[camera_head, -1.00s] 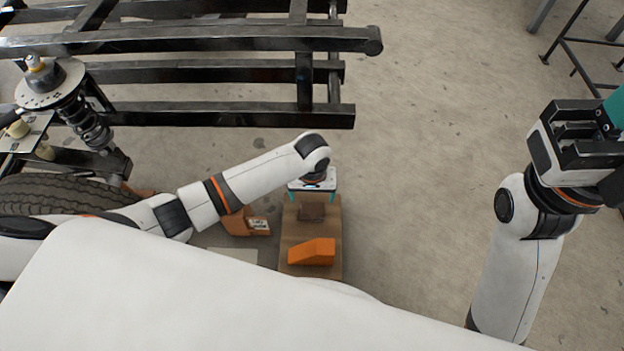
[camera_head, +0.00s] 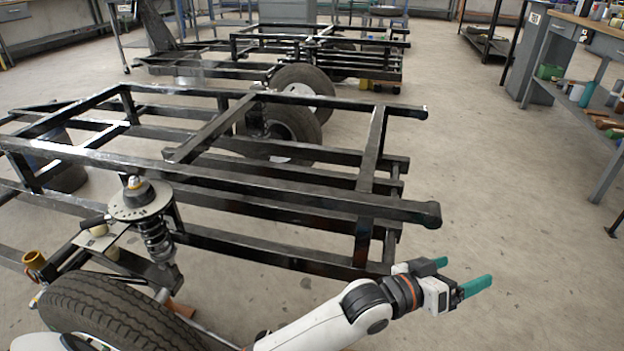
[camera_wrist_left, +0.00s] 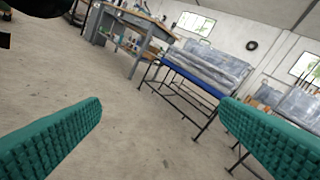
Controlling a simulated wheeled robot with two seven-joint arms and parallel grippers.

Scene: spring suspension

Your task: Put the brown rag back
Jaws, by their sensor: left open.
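My left gripper (camera_head: 466,273) is raised at the lower right of the head view, in front of the black frame's near right corner. Its teal fingers are apart with nothing between them. In the left wrist view the fingers (camera_wrist_left: 163,112) are also wide apart, with only floor and distant furniture between them. I cannot pick out the brown rag in either view now. My right gripper is out of view.
A black steel chassis frame (camera_head: 290,200) fills the middle, with a coil spring strut (camera_head: 155,235) and a tire (camera_head: 110,312) at lower left. A cluttered workbench (camera_head: 590,30) stands at right. Floor (camera_head: 500,180) between frame and bench is clear.

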